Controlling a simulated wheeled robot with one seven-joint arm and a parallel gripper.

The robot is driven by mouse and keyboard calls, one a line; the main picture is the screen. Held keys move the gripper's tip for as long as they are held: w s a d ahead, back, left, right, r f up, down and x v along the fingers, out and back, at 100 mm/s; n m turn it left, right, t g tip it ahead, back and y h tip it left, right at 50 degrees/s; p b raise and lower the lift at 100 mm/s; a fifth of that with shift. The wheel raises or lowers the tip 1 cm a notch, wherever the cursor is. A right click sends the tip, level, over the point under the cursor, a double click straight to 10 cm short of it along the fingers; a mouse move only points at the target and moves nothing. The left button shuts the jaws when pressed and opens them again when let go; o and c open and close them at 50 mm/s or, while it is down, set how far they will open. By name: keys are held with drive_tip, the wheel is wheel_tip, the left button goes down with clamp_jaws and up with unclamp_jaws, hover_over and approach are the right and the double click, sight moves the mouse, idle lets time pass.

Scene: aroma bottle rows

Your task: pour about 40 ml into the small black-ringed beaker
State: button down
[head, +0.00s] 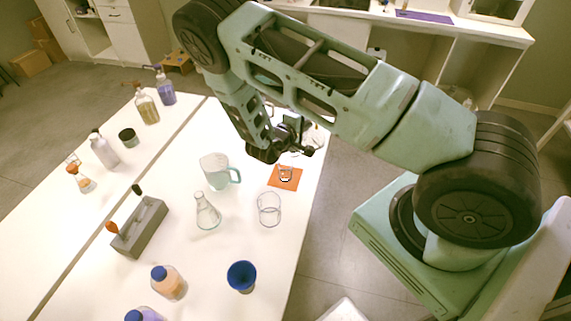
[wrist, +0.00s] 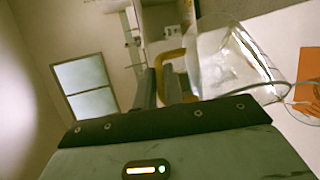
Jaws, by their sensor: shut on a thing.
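My gripper (wrist: 160,88) is shut on a clear vessel (wrist: 228,62) with what looks like an amber handle (wrist: 170,60). The vessel is tilted in the wrist view; its contents are hard to make out. In the head view my gripper (head: 292,136) is above the far right part of the table, and the held vessel is mostly hidden behind it. The small beaker (head: 285,174) with a dark ring stands on an orange mat (head: 274,182), just below my gripper. The mat also shows at the right edge of the wrist view (wrist: 307,62). The liquid level in the beaker cannot be read.
On the table are a teal-handled jug (head: 214,168), a conical flask (head: 206,213), an empty-looking clear beaker (head: 269,210), a blue cup (head: 241,276), an orange bottle (head: 168,284) and a grey rack (head: 140,228). Several bottles stand farther left. The table's right edge is near the mat.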

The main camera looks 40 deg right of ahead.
sight(322, 133)
drive_tip(key=shift+a, duration=0.25)
idle(0.6)
drive_tip(key=shift+d+r, duration=0.1)
drive_tip(key=shift+r, duration=0.05)
drive_tip(key=d+y, duration=0.1)
drive_tip(key=d+f+y+p, duration=0.1)
drive_tip(key=d, duration=0.1)
drive_tip(key=s+d+f+m+y, duration=0.1)
drive_tip(key=shift+d+f+g+p, duration=0.15)
drive_tip(key=shift+f+g+p, duration=0.05)
drive_tip(key=shift+g+p, duration=0.15)
drive_tip(key=shift+f+y, duration=0.35)
drive_tip(key=shift+y, duration=0.05)
drive_tip(key=shift+s+d+f+m+y, duration=0.1)
drive_tip(key=shift+d+f+m+y, duration=0.2)
drive_tip(key=shift+d+f+y, duration=0.15)
drive_tip(key=shift+s+d+f+y+b, duration=0.1)
drive_tip(key=shift+d+f+y+b, duration=0.5)
drive_tip(key=shift+f+y+b, duration=0.25)
drive_tip(key=d+f+m+y+b, duration=0.2)
drive_tip(key=d+f+y+b, duration=0.6)
drive_tip(key=shift+f+t+y+b, duration=0.3)
drive_tip(key=shift+f+t, duration=0.05)
drive_tip(key=shift+t, duration=0.1)
